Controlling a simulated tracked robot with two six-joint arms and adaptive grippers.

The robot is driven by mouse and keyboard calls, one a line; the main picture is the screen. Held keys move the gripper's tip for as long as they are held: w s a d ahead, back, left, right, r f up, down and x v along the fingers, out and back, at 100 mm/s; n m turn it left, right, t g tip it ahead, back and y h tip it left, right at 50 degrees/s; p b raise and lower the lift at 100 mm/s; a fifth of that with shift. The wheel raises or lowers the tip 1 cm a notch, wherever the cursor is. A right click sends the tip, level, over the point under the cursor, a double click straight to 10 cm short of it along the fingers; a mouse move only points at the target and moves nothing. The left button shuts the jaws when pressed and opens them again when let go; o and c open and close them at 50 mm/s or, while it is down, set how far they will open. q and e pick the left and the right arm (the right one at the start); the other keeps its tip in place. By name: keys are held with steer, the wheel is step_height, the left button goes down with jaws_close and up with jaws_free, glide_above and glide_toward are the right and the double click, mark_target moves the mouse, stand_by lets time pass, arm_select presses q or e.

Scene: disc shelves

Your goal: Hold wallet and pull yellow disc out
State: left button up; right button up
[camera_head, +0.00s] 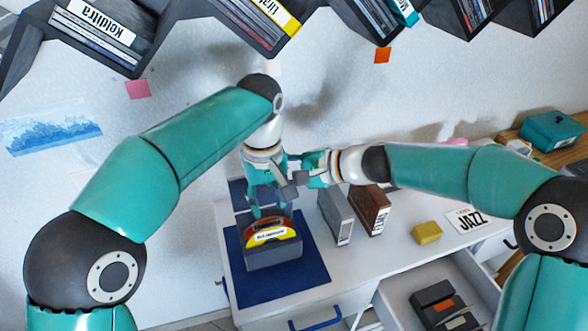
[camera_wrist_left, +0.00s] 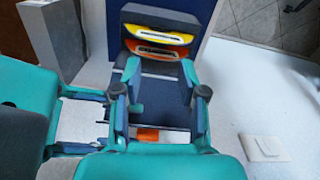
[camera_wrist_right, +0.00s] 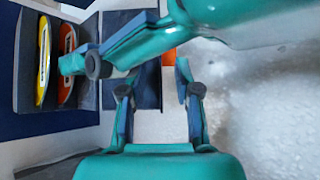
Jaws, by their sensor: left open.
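The dark grey wallet (camera_head: 274,258) stands on a blue mat. The yellow disc (camera_head: 258,226) and an orange-red disc (camera_head: 262,236) stick up out of it, side by side. In the left wrist view the yellow disc (camera_wrist_left: 153,33) is at the top. In the right wrist view the yellow disc (camera_wrist_right: 43,60) is at the left. My left gripper (camera_wrist_left: 160,93) is open and points down just behind the discs, holding nothing. My right gripper (camera_wrist_right: 158,92) is open and empty, close beside the left one; its fingertips are partly hidden in the head view.
The blue mat (camera_head: 312,277) lies on a white cabinet top. Grey (camera_head: 336,217) and brown (camera_head: 369,208) upright boxes stand to the right, then a yellow block (camera_head: 427,232) and a JAZZ card (camera_head: 468,219). An open drawer (camera_head: 405,288) is at front right. Shelves hang above.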

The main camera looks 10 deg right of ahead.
steer(key=shift+w+a+f, duration=0.15)
steer(key=shift+a, duration=0.15)
steer(key=shift+c, duration=0.3)
jaws_close()
stand_by(0.7)
